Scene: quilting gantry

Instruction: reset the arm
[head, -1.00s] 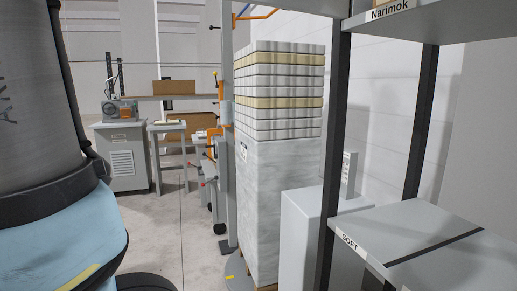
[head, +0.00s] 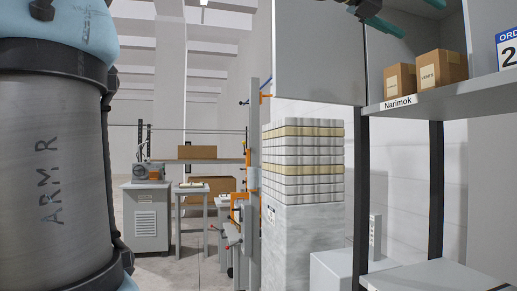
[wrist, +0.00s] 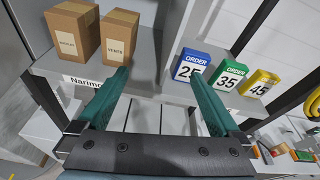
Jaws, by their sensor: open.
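My gripper (wrist: 157,80) is open and empty in the wrist view, its two teal fingers spread wide apart. Its fingers point toward a grey shelf (wrist: 147,65), between two cardboard boxes on the left and a row of order blocks on the right. In the head view the fingers of my gripper (head: 405,14) show at the top edge, above the shelf with the boxes, partly cut off. My arm fills the left side of the head view.
Two cardboard boxes, one left (wrist: 72,33) and one right (wrist: 119,36), stand on the shelf labelled Narimok. Blue (wrist: 191,65), green (wrist: 229,76) and yellow (wrist: 262,83) order blocks stand beside them. A dark shelf post (head: 436,190) and a wrapped stack (head: 302,165) stand below and left.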

